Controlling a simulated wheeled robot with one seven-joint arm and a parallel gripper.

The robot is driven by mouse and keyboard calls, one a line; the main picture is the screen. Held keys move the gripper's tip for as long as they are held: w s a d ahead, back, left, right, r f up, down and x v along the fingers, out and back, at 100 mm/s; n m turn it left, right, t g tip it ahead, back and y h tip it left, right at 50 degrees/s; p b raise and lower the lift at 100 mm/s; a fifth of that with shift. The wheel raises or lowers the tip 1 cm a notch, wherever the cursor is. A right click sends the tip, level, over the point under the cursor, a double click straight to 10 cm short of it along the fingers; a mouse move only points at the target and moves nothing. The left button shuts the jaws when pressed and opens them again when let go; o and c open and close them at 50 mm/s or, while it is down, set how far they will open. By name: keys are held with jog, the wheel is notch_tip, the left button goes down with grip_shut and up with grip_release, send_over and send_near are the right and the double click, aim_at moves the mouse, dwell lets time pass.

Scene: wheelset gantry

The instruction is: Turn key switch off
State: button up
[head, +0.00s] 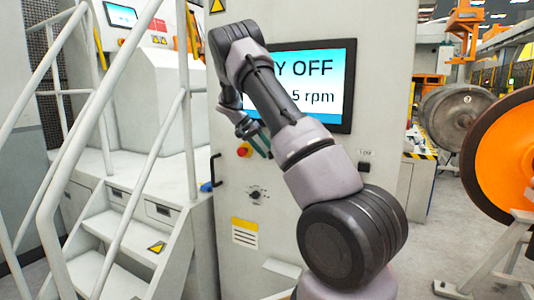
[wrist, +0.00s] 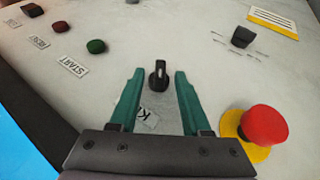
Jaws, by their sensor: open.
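The key switch (wrist: 158,75) is a small black key standing out of the pale panel in the wrist view, with its bow pointing up in the picture. A partly covered label starting with K (wrist: 147,114) lies below it. My gripper (wrist: 159,85) is open, with its green fingers on either side of the key and visible gaps to both. I cannot tell how deep the fingertips reach around it. In the head view my gripper (head: 262,145) is at the cabinet front below the screen, and the key switch is hidden there.
A red emergency stop (wrist: 264,125) on a yellow base sits right of the fingers. A black knob (wrist: 242,37) and green START button (wrist: 96,46) are farther off. The screen (head: 318,85), partly covered, reads "Y OFF" and "5 rpm". White stairs (head: 120,215) stand left.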

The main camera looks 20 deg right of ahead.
jog(key=v, duration=1)
jog(key=s+a+r+n+t+y, duration=0.15)
jog(key=s+r+y, duration=0.3)
jog(key=s, duration=0.55)
jog(key=s+a+r+n+t+y, duration=0.1)
jog(key=s+a+r+t+y, duration=0.2)
jog(key=s+r, duration=0.55)
jog(key=s+a+f+n+t+y, duration=0.1)
jog(key=s+a+t, duration=0.1)
jog(key=s, duration=0.8)
jog(key=s+a+f+n+t+y, duration=0.1)
jog(key=s+a, duration=0.4)
jog(key=s, duration=0.6)
jog(key=shift+f+t, duration=0.75)
jog(key=shift+s+a+n, duration=0.1)
jog(key=shift+s+n, duration=0.05)
jog(key=shift+n, duration=0.1)
